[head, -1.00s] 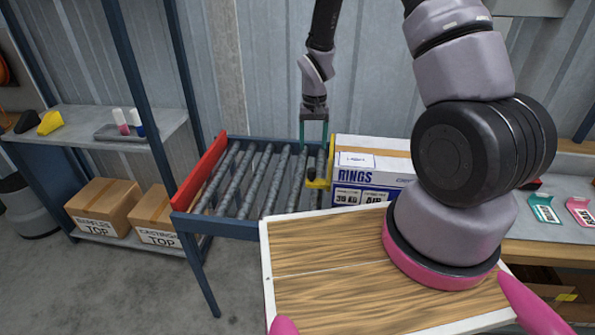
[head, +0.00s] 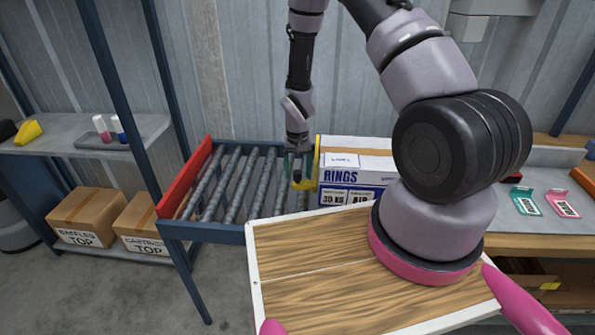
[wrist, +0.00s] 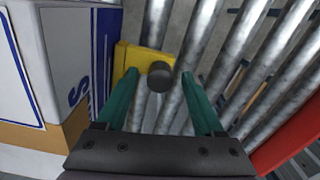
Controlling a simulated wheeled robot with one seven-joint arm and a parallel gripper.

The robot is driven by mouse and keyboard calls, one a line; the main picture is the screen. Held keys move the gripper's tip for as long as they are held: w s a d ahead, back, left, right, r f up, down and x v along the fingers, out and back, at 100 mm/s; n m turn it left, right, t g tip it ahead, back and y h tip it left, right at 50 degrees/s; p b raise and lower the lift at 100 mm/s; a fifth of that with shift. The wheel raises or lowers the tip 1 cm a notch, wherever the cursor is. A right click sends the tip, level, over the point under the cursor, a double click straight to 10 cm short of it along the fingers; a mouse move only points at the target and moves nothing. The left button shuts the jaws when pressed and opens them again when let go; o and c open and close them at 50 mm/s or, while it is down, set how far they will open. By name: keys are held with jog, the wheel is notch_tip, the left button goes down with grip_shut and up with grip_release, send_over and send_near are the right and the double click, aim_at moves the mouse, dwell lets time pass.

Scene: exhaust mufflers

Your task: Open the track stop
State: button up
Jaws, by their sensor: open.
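The track stop is a yellow bar (head: 316,162) with a dark round knob, standing across the roller track beside the RINGS box (head: 352,180). The wrist view shows the yellow bar (wrist: 134,58) and the dark knob (wrist: 160,76). My gripper (head: 296,166) is over the knob end of the stop. Its teal fingers (wrist: 160,84) are open, one on each side of the knob, with gaps visible between finger and knob. In the head view the fingers partly hide the knob.
The roller track (head: 232,182) left of the stop is empty, with a red end plate (head: 186,177) at its left. A wooden board with a white edge (head: 310,270) is in front. Shelves with boxes (head: 88,216) stand left, and a bench with tags (head: 524,200) right.

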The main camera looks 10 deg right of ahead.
grip_shut()
dwell(1.3)
